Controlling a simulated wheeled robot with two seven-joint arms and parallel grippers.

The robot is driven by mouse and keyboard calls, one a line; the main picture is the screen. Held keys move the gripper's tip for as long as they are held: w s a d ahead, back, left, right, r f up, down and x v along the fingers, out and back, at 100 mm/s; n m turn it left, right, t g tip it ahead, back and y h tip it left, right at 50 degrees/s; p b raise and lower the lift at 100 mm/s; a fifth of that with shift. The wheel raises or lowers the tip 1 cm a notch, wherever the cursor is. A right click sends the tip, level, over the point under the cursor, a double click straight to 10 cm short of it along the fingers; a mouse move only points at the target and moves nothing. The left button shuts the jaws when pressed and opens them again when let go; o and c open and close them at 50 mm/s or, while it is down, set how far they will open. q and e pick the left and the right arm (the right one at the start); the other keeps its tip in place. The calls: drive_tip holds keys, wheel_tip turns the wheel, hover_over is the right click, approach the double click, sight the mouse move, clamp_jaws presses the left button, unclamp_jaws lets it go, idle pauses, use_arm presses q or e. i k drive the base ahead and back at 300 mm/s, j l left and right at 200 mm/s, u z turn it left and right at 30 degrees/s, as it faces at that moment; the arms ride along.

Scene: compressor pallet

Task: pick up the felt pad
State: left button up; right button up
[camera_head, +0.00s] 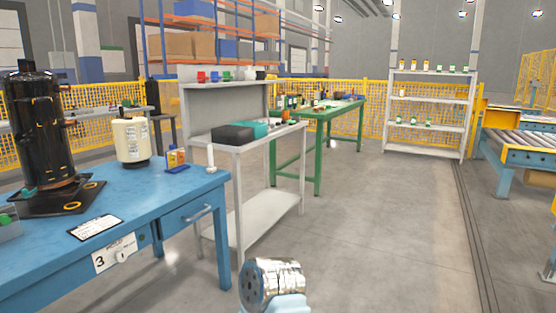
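I cannot pick out a felt pad with certainty in the head view. The blue workbench (170,205) at the left carries a black compressor (38,130) on a dark base, a cream canister (131,139) and a white card with dark print (95,227). No gripper fingers of mine show in the picture, so I cannot see whether either hand is open or shut.
A grey bench (268,137) with a dark case (233,134) stands behind the blue one. Beyond it are a green table (318,114) and a white shelf rack (427,104). A roller conveyor (525,137) is at the right. The middle floor is clear.

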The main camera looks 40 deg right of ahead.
sight(211, 169)
drive_tip(key=z, duration=0.85)
